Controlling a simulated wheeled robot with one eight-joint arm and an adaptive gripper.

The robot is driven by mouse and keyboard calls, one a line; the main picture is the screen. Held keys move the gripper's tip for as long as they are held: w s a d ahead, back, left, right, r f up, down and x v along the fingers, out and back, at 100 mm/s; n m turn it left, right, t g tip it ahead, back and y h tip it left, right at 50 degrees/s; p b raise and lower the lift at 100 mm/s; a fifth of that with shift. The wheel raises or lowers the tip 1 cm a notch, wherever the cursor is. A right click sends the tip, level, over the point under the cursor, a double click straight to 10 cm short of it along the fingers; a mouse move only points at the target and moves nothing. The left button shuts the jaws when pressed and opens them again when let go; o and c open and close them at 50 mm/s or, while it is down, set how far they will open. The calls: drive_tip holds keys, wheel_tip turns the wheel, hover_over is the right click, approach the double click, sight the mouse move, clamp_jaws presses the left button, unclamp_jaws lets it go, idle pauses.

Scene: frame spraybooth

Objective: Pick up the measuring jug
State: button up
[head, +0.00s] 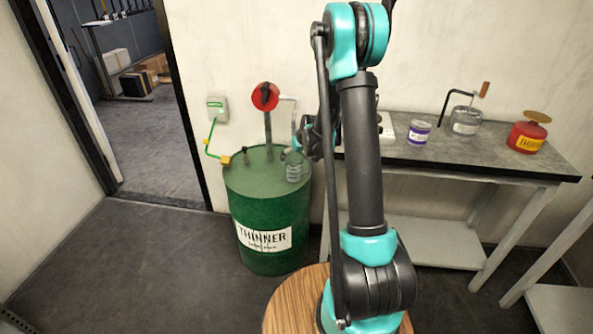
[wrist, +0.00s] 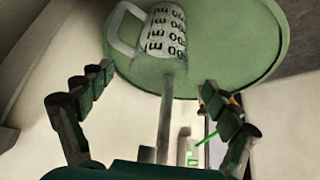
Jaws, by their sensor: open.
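The measuring jug (head: 294,172) stands on the green thinner drum (head: 262,210), near the right side of its top in the head view. In the wrist view the jug (wrist: 165,32) is pale with dark printed markings, and its handle is on the left. My gripper (wrist: 157,80) is open and empty, with its fingers spread either side of the view. The jug lies ahead of the fingertips, roughly between their lines and apart from them. In the head view my gripper (head: 298,147) is small, close to the jug and partly hidden by my arm.
A red round-headed fitting (head: 265,97) on a post rises from the drum's top. A grey workbench (head: 450,155) at right holds a purple-labelled tin (head: 419,132), a grey can (head: 465,121) and a red thinner can (head: 527,134). A doorway is at left; floor before it is clear.

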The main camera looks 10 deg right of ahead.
sight(295, 159)
drive_tip(key=shift+x, duration=1.75)
drive_tip(key=c, duration=1.9)
drive_tip(key=shift+s, duration=0.1)
